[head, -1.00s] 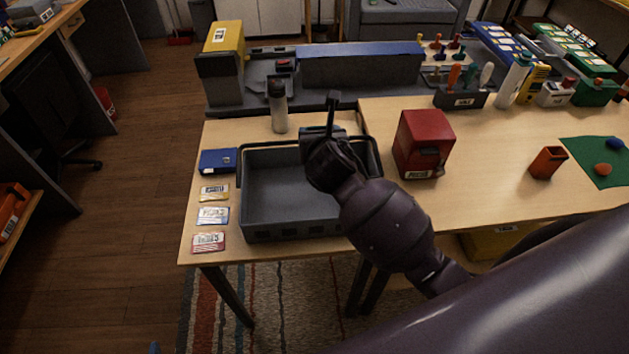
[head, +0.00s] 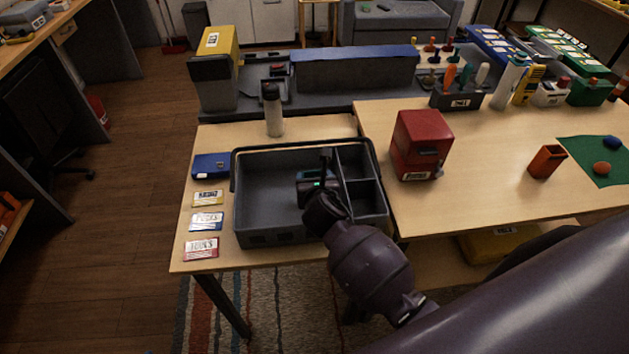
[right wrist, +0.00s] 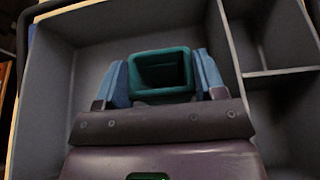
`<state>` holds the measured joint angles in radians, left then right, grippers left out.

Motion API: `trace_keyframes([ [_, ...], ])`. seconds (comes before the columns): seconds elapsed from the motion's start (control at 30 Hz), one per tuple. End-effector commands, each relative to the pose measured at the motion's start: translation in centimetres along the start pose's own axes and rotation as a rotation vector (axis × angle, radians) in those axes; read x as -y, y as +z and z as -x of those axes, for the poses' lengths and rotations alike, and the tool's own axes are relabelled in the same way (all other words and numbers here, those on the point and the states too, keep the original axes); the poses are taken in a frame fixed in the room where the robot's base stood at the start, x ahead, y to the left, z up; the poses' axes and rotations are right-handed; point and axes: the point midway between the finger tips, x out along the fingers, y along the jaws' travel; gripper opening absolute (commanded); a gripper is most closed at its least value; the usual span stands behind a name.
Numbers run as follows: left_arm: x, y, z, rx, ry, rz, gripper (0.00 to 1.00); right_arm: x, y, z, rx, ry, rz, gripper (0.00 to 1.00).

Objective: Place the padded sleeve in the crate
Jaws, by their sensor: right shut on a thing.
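The grey crate (head: 262,238) stands on the left table and has one large compartment and smaller ones on its right side. My right gripper (head: 318,184) reaches over the crate's large compartment, near its divider. In the right wrist view the gripper (right wrist: 162,88) has its blue fingers on both sides of a teal, hollow padded sleeve (right wrist: 160,92), shut on it. The sleeve's open end shows, with the crate's large compartment (right wrist: 90,55) around and below. I cannot tell whether the sleeve touches the crate floor. My left gripper is not in view.
A blue box (head: 211,166) and label cards (head: 206,222) lie left of the crate. A bottle (head: 272,108) stands behind it. A red box (head: 421,145) stands to its right, with an orange cup (head: 546,161) farther right. The crate's large compartment looks otherwise empty.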

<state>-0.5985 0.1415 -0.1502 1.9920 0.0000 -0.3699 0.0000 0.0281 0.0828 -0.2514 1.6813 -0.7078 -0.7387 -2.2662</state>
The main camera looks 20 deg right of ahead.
Motion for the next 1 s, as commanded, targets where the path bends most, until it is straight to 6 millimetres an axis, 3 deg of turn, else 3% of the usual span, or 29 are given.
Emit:
trace_keyframes([
  [0.37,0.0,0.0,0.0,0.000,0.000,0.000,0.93,0.0,-0.2,-0.1,0.001,-0.001,0.001,0.39],
  [0.4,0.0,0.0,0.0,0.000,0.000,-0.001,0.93,0.0,-0.3,-0.2,0.000,-0.001,0.001,0.65],
  [0.57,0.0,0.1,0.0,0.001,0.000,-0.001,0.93,0.0,-0.3,-0.1,0.000,-0.001,0.000,0.89],
  [0.9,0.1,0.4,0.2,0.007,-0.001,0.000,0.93,0.0,0.0,0.0,0.001,0.000,-0.001,0.89],
  [1.0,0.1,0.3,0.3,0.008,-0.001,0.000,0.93,0.0,-0.1,0.9,0.000,0.000,0.001,0.89],
])
